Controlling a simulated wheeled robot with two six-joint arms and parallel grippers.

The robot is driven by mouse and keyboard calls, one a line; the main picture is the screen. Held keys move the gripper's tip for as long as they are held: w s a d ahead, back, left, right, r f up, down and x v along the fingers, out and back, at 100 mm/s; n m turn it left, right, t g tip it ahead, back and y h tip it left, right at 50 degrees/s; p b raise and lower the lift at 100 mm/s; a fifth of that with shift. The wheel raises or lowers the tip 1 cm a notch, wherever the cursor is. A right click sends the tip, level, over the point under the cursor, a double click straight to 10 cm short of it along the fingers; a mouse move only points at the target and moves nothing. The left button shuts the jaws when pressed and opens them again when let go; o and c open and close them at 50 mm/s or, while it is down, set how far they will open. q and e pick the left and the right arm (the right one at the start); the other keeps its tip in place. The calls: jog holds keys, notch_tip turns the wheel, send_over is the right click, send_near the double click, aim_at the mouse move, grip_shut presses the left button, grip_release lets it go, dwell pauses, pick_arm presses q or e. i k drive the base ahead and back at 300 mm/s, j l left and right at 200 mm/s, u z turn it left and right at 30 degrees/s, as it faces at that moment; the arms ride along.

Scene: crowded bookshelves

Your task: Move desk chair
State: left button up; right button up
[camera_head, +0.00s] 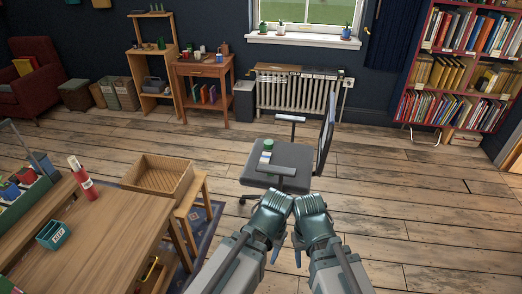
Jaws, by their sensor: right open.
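The desk chair (256,179) stands on the wooden floor in the middle of the view. It has a dark grey seat, two armrests and a thin upright backrest (327,136) on its right side.
A wooden table (110,235) with a stool and a wicker basket (157,176) fills the left. A radiator (297,94) and small desk (203,68) line the back wall. A red bookcase (428,98) stands right. The floor at right is clear.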

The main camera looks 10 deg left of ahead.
aim_at(291, 164)
jog(key=i+j+u, duration=0.25)
jog(key=i+j, duration=0.15)
jog(key=i+j+u, duration=0.2)
jog(key=i, duration=0.3)
jog(key=j, duration=0.1)
